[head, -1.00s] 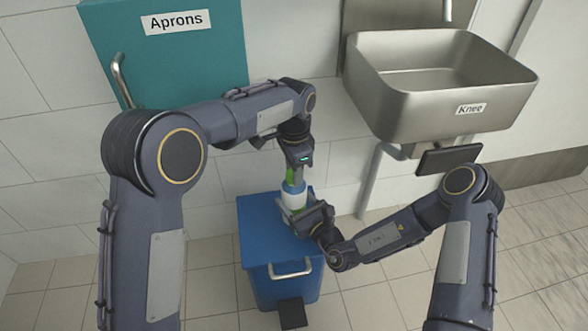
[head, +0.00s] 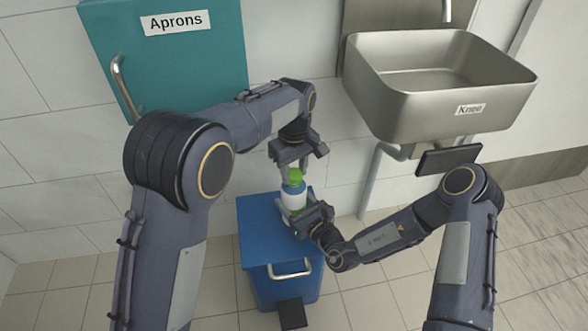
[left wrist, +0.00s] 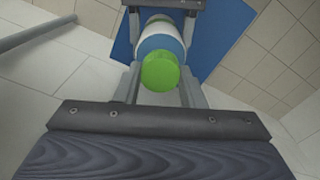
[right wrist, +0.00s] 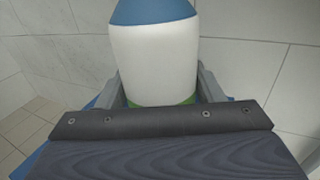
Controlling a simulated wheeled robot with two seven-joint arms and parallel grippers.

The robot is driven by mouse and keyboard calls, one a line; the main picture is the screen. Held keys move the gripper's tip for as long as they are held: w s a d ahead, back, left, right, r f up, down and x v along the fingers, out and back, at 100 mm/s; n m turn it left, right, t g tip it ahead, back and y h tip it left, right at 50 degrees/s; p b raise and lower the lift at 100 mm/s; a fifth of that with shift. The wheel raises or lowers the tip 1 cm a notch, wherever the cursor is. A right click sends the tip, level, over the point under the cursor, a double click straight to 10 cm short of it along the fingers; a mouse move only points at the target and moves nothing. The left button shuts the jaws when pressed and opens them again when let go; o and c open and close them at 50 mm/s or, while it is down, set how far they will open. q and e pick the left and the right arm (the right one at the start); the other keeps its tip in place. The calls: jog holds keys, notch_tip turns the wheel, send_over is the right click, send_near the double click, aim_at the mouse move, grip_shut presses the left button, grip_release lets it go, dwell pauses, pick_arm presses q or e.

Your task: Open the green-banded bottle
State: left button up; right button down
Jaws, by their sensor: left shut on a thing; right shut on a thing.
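The green-banded bottle (head: 293,197) stands upright over the blue bin's lid, with a white body and blue shoulder. Its green cap (head: 295,175) sits at the top; in the left wrist view the cap (left wrist: 160,72) lies between the fingers. My left gripper (head: 297,168) comes from above and is shut on the cap. My right gripper (head: 296,214) is shut on the lower body of the bottle from the front right. In the right wrist view the white body (right wrist: 155,62) fills the space between the fingers, with the green band (right wrist: 178,101) low down. I cannot tell whether the cap is loose.
The blue bin (head: 285,285) with a handle stands below the bottle. A teal aprons cabinet (head: 190,65) hangs at the upper left. A steel sink (head: 430,105) with a dark knee plate (head: 448,160) is at the right.

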aim_at(294, 173)
pick_arm(q)
jog(key=shift+r, duration=0.2)
dwell(0.3)
jog(key=shift+r, duration=0.9)
jog(key=shift+r, duration=2.05)
pick_arm(e)
jog(key=shift+c, duration=1.5)
grip_release()
jog(key=shift+s, duration=0.1)
